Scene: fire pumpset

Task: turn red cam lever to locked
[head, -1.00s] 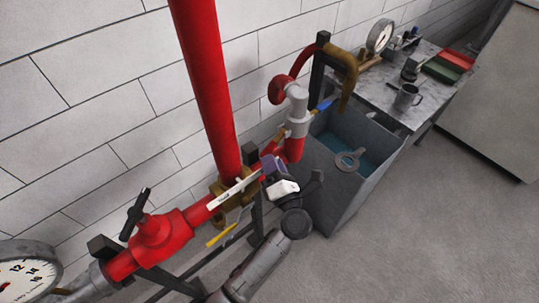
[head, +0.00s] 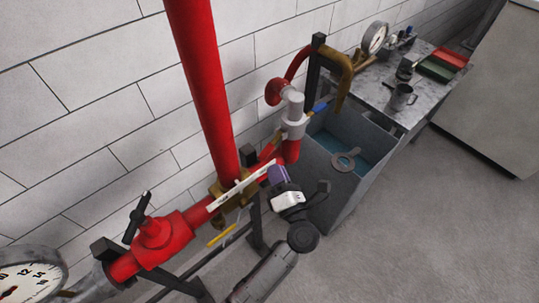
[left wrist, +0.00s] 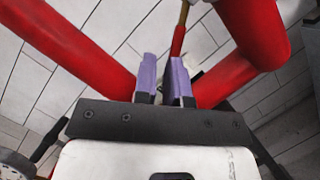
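A thin red lever with a brass-coloured upper part (left wrist: 179,38) stands between the red pipes in the left wrist view. I take it to be the cam lever; its lower end is hidden behind the right-hand finger. My left gripper (left wrist: 164,72) has two purple fingers standing apart, with nothing between them. The lever is beyond the fingertips, and I cannot tell whether they touch it. In the head view my left gripper (head: 278,174) is beside the horizontal red pipe, right of the upright pipe. My right gripper is not in view.
A tall red pipe (head: 205,85) rises from a brass fitting. A red valve (head: 162,236) and pressure gauge (head: 28,276) are at lower left. A grey water tank (head: 325,190) stands right of my gripper, with a bench (head: 375,95) behind. The right floor is clear.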

